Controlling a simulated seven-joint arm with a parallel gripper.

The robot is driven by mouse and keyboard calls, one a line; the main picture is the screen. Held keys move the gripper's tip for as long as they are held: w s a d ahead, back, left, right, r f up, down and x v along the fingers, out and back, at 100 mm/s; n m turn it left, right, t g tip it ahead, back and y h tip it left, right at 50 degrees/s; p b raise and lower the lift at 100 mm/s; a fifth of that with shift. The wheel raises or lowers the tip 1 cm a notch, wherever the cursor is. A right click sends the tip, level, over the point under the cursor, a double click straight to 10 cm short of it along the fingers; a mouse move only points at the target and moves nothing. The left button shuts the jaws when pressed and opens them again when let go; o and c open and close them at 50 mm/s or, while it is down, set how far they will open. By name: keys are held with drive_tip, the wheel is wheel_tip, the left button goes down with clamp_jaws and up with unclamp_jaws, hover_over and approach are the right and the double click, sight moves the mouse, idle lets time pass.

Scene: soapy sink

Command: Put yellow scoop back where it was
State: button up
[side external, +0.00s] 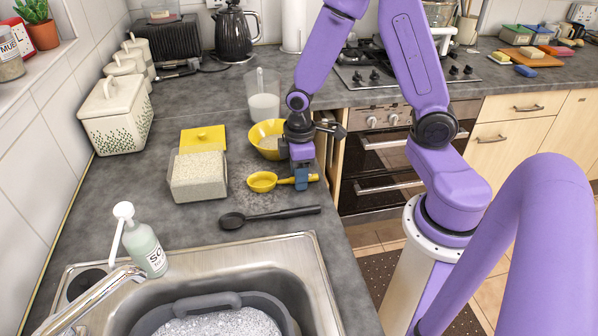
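The yellow scoop (262,182) is over the counter, between the rice container and the counter's right edge, with its bowl to the left and its handle to the right. My gripper (301,179) points down at the scoop's handle. A finger crosses in front of the handle, whose end shows on the right, and the gripper looks shut on it. The far finger is hidden. I cannot tell whether the scoop touches the counter. A clear container of white rice-like grains (198,178) stands to the left. A yellow bowl (263,133) stands behind my gripper, partly hidden by it.
A yellow lid (203,139) lies behind the container. A black spoon (268,216) lies in front of the scoop. A measuring jug (263,97) stands behind the bowl. The sink (318,270) and soap bottle (147,250) are in front. Some grains are scattered beside the container.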

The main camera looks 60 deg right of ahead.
wheel_tip(320, 180, up, 12)
drive_tip(key=s+a+n, duration=0.1)
drive_tip(key=s+a, duration=0.1)
drive_tip(key=s, duration=0.6)
drive_tip(key=s+a+r+n, duration=0.1)
drive_tip(key=s+a+n, duration=0.1)
drive_tip(key=s, duration=0.7)
drive_tip(key=shift+s+a+n, duration=0.15)
drive_tip(key=shift+a+n, duration=0.15)
drive_tip(key=shift+a, duration=0.5)
